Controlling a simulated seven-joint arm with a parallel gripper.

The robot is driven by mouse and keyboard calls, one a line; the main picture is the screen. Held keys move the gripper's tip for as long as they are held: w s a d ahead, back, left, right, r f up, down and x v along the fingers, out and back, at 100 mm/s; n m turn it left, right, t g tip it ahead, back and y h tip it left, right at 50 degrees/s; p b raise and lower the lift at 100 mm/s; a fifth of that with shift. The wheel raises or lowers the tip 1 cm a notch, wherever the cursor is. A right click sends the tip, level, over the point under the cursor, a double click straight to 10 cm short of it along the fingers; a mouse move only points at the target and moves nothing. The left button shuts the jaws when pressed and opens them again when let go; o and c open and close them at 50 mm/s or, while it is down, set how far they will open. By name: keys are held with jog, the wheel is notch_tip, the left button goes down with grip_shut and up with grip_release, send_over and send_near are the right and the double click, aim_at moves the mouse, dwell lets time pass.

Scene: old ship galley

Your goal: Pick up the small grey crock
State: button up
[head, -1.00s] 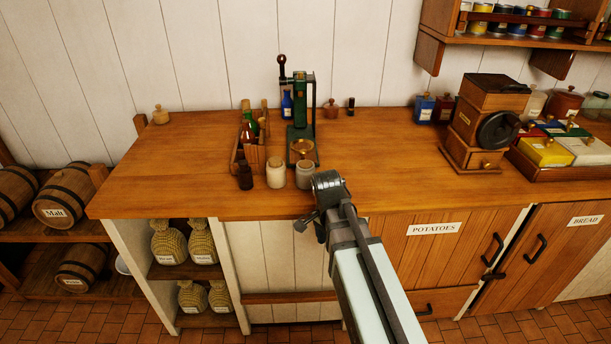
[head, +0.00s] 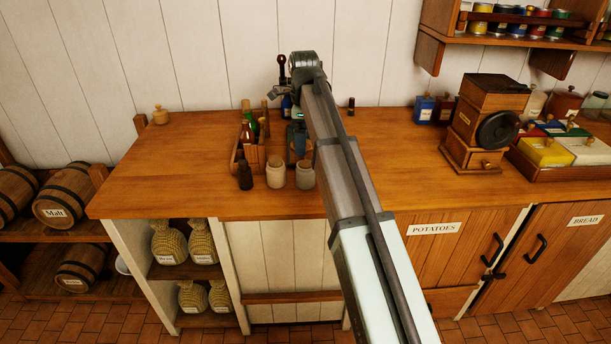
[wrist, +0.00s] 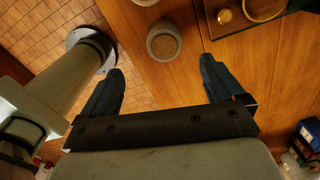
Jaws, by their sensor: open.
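The small grey crock (head: 305,175) stands upright near the counter's front edge, right of a paler cream jar (head: 276,173). In the wrist view the crock (wrist: 163,42) shows from above, with its round top facing the camera, ahead of the space between the fingertips. My gripper (wrist: 161,72) is open and empty, its two dark fingers spread wider than the crock and apart from it. In the head view the gripper (head: 298,148) points down just behind the crock, partly hidden by my arm.
A dark bottle (head: 245,176) and a wooden bottle rack (head: 255,158) stand left of the crock. A grinder (head: 487,120) stands far right.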

aim_at(304, 165)
notch_tip(304, 165, down, 8)
jog(key=shift+r, duration=0.25)
jog(key=shift+w+d+f, duration=0.1)
jog(key=shift+w+f, duration=0.05)
jog(key=shift+f, duration=1.25)
jog(key=shift+w+d+f, duration=0.1)
jog(key=shift+w+f, duration=0.05)
jog(key=shift+f, duration=1.2)
jog(key=c, duration=1.4)
